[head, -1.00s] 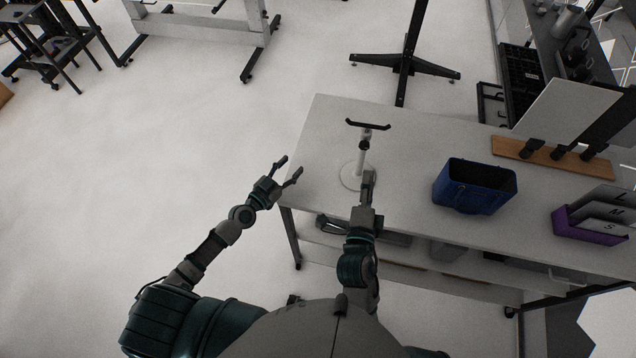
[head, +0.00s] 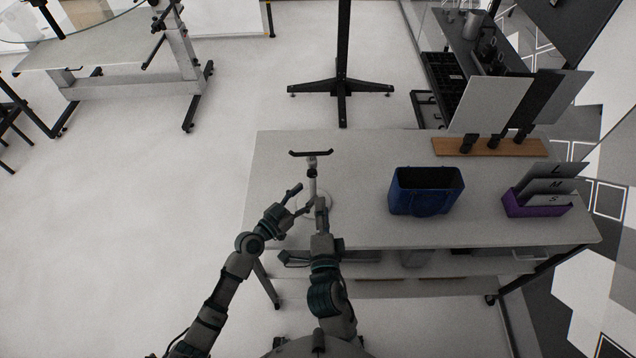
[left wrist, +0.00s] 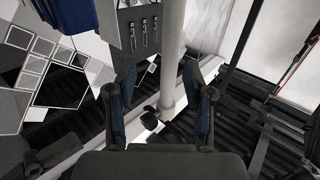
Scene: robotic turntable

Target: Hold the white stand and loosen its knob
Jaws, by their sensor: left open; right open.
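The white stand (head: 312,186) is upright on the table, with a round base and a black crossbar (head: 311,153) on top. Its dark knob (head: 311,172) sits just below the crossbar. My left gripper (head: 302,199) is open at the left of the post. In the left wrist view the white post (left wrist: 171,45) runs between the open fingers of my left gripper (left wrist: 160,74). A dark knob-like part (left wrist: 150,118) shows beside the post there. My right gripper (head: 320,204) is open in front of the stand, low near its base, and hides part of it.
A blue bin (head: 425,192) stands on the grey table (head: 360,170) right of the stand. A purple holder (head: 537,207) with lettered cards and a wooden board (head: 490,147) with upright panels are farther right. The table is clear between stand and bin.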

